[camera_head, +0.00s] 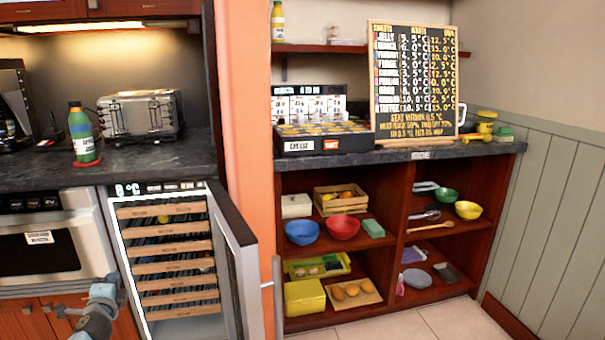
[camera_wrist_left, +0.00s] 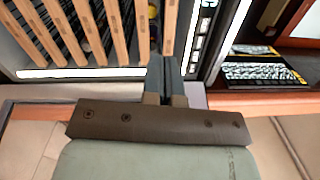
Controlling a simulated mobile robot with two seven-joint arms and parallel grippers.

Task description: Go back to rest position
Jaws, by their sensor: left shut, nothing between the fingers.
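My left arm (camera_head: 98,312) comes in at the bottom left of the head view, in front of the counter cabinets. My left gripper (camera_wrist_left: 165,82) shows in the wrist view with its two dark fingers shut together and nothing between them. The fingertips point at the front of the lit wine cooler (camera_head: 168,255), whose wooden racks also fill the upper left of the wrist view (camera_wrist_left: 75,30). I cannot tell whether the fingertips touch anything. The microwave drawer (camera_head: 50,250) sits left of the cooler and looks closed. My right gripper is in neither view.
The cooler's glass door (camera_head: 240,275) stands open toward me on its right side. An orange pillar (camera_head: 247,110) separates it from a dark shelf unit (camera_head: 390,240) with bowls and boxes. A toaster (camera_head: 140,115) and a green bottle (camera_head: 80,132) stand on the counter. Tiled floor shows at lower right.

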